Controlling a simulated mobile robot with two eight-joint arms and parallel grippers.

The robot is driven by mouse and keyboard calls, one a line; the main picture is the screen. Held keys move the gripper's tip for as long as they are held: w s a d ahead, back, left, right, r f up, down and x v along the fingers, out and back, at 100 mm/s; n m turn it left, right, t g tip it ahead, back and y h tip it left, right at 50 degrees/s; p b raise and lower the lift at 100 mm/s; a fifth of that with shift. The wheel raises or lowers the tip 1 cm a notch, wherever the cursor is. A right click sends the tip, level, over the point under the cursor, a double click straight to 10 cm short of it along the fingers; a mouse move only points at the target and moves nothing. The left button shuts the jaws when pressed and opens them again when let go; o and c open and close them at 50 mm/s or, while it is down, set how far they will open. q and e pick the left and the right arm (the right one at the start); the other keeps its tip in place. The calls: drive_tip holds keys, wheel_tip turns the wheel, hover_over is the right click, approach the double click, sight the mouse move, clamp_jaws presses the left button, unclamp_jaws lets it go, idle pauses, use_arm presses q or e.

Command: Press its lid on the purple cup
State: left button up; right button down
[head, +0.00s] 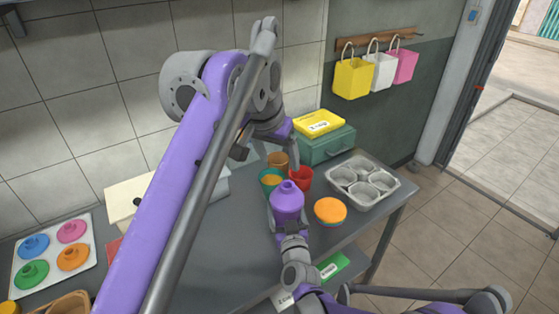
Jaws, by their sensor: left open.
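The purple cup (287,211) is upright near the middle of the counter. Its purple lid (288,188), a dome with a narrow knob, sits on top of it; I cannot tell whether it is fully seated. My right gripper (288,224) comes from below in the picture, with its fingers around the lower part of the cup. My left gripper (268,153) is open and empty, pointing down above and behind the cup, apart from the lid. My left arm's links hide part of the counter and wall.
A teal cup (268,188), a brown cup (278,160) and a red cup (304,180) stand close behind. An orange-topped bowl (330,210) and a grey cup tray (391,192) are to the right. A white tray (49,237) of coloured lids lies far left.

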unclamp_jaws()
drive_tip(key=s+d, duration=0.2)
drive_tip(key=s, duration=0.8)
drive_tip(key=shift+s+b, duration=0.3)
drive_tip(key=shift+b, duration=0.15)
